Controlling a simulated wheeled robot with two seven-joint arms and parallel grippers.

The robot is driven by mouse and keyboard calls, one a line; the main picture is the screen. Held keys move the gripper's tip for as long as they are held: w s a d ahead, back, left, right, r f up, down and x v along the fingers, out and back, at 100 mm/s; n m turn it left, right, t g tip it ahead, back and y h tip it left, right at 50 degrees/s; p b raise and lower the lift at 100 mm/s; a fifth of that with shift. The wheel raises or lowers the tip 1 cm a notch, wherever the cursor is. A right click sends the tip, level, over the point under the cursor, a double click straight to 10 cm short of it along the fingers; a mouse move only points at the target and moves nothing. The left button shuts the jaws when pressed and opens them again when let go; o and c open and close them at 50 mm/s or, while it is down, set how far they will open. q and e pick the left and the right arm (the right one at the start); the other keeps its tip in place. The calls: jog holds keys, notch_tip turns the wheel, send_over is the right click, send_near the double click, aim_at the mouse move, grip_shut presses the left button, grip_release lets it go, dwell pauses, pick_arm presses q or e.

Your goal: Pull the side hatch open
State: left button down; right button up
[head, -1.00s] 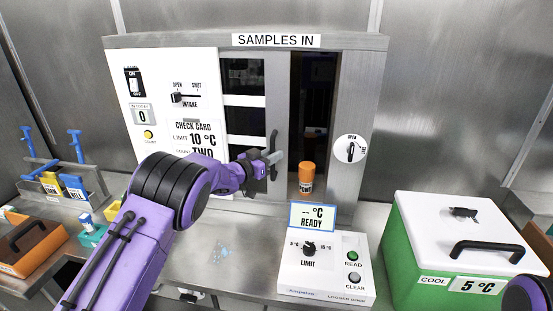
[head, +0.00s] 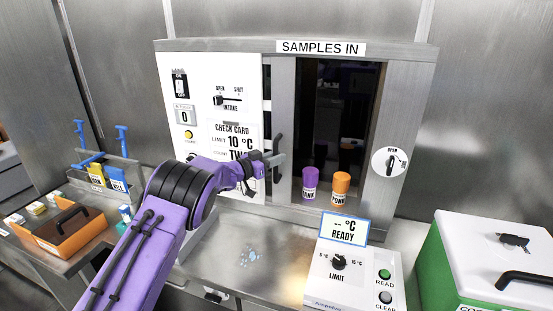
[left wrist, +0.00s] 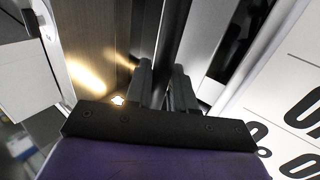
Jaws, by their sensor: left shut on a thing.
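The side hatch (head: 284,95) is a narrow grey sliding panel with a dark upright bar handle (head: 277,145), in the front of the SAMPLES IN cabinet. It stands to the left, with a wide dark opening (head: 335,110) to its right. My left gripper (head: 275,160) is shut on the lower part of this handle. In the left wrist view, the fingers (left wrist: 164,85) close around the dark bar (left wrist: 173,40). My right gripper is out of view.
A purple jar (head: 310,184) and an orange jar (head: 340,188) stand at the opening. A white logger dock (head: 355,270) sits in front, a green cool box (head: 490,265) at right. A round OPEN-marked dial (head: 391,163) is right of the opening. An orange carrier (head: 65,232) sits far left.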

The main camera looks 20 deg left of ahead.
pick_arm(q)
jog(key=c, duration=1.1)
grip_release()
jog(key=shift+w, duration=0.1)
jog(key=b+v, duration=0.3)
jog(key=v, duration=0.7)
jog(key=shift+s, duration=0.25)
jog(key=shift+s+a+f, duration=0.1)
jog(key=shift+a+f, duration=0.05)
